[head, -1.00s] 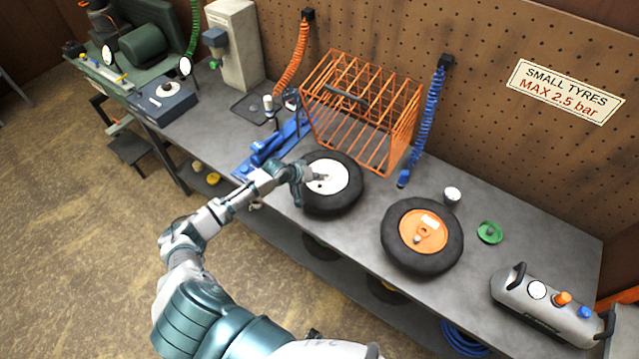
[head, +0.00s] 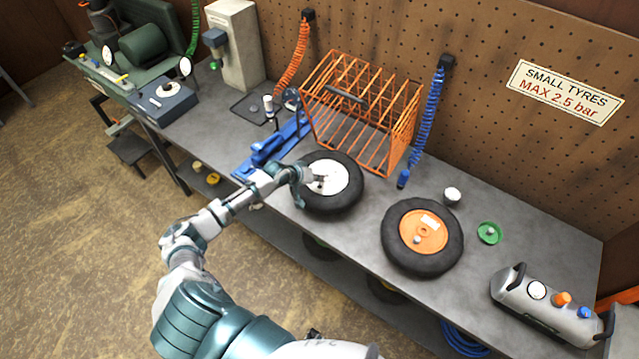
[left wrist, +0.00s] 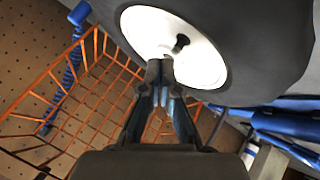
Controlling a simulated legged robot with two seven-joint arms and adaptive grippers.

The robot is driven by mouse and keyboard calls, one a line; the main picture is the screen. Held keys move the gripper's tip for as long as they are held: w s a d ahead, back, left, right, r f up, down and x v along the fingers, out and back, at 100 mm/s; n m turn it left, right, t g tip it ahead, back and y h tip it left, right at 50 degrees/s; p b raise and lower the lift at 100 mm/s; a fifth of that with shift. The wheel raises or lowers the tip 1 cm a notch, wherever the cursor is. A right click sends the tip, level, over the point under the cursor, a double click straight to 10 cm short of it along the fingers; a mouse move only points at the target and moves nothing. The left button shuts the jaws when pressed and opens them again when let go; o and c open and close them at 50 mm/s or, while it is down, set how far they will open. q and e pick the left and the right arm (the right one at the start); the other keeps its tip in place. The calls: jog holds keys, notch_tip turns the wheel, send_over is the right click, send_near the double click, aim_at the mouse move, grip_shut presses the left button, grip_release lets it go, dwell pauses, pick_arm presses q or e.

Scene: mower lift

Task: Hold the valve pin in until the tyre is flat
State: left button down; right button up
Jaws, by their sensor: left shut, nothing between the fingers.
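A black tyre with a white hub (head: 333,178) lies flat on the workbench in front of the orange wire cage. My left gripper (head: 314,180) reaches over its left side, with its fingertips at the white hub. In the left wrist view the gripper (left wrist: 161,72) is shut with nothing between its fingers. The tips are at the edge of the white hub (left wrist: 150,32). A short dark valve stem (left wrist: 177,44) stands on the hub just beyond the tips; I cannot tell if they touch it. My right gripper is not in view.
The orange wire cage (head: 383,125) stands close behind the tyre. A second tyre with an orange hub (head: 423,232) lies to the right. A blue tool (head: 268,147) lies to the left. A grey air tank (head: 540,305) sits at the right end.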

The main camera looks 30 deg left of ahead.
aim_at(318, 188)
pick_arm(q)
jog(key=shift+f, duration=0.45)
dwell(0.9)
dwell(0.6)
jog(key=shift+r+p, duration=0.75)
jog(key=shift+p, duration=0.1)
notch_tip(318, 188, up, 3)
jog(key=p, duration=0.2)
jog(key=shift+f+p, duration=0.15)
jog(key=shift+p, duration=0.25)
notch_tip(318, 188, up, 2)
jog(key=shift+r, duration=0.15)
dwell(0.4)
